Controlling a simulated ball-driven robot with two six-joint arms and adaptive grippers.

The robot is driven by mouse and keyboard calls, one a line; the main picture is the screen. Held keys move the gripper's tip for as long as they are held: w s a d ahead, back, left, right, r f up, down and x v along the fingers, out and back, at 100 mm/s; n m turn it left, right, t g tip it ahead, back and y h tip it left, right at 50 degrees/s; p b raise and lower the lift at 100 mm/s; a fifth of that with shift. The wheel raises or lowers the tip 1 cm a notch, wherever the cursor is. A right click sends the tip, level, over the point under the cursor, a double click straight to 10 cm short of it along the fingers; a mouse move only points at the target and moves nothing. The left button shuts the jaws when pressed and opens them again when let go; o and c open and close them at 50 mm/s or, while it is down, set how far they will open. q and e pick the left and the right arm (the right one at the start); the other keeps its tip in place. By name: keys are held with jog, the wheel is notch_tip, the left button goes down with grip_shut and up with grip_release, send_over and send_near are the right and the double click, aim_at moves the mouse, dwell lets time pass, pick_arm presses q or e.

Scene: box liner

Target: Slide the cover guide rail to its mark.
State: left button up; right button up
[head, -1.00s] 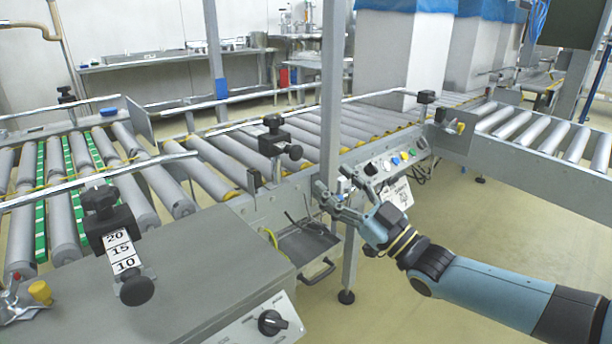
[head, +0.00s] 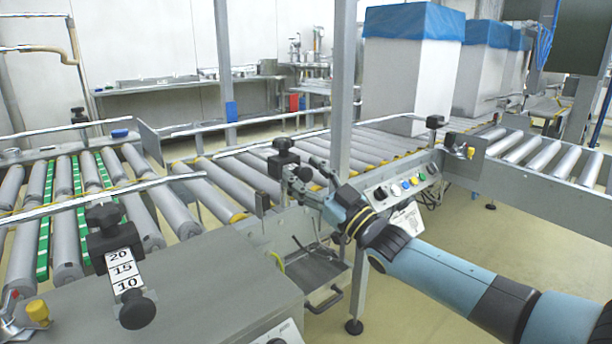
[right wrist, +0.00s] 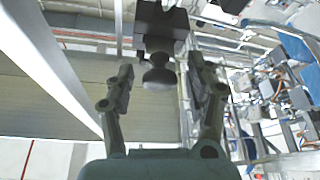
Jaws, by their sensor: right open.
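A silver guide rail (head: 100,194) runs over the near side of the left rollers. A black clamp (head: 103,243) with a round knob (head: 137,309) stands near it. A white scale plate (head: 122,269) there reads 20, 15, 10. A second black clamp (head: 282,161) stands at the middle rollers. My right gripper (head: 301,169) is open at that second clamp. In the right wrist view its black knob (right wrist: 158,74) lies ahead, between my spread fingers; I cannot tell whether they touch it. Which rail is the cover guide rail is not labelled. My left gripper is out of view.
A grey upright post (head: 340,95) stands just behind my right gripper. A control panel (head: 400,186) with coloured buttons is right of it. A grey cabinet top (head: 190,285) fills the near left. Tall white boxes (head: 410,75) stand on the far conveyor.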

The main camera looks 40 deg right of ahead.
jog(key=shift+c, duration=0.4)
grip_shut()
jog(key=shift+s+p, duration=0.3)
pick_arm(q)
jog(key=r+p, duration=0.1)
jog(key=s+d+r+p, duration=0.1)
jog(key=p, duration=0.1)
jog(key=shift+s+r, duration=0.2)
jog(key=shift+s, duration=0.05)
pick_arm(e)
jog(key=s, duration=0.5)
jog(key=shift+s+d, duration=0.2)
jog(key=shift+d, duration=0.05)
jog(key=shift+o, duration=0.4)
grip_release()
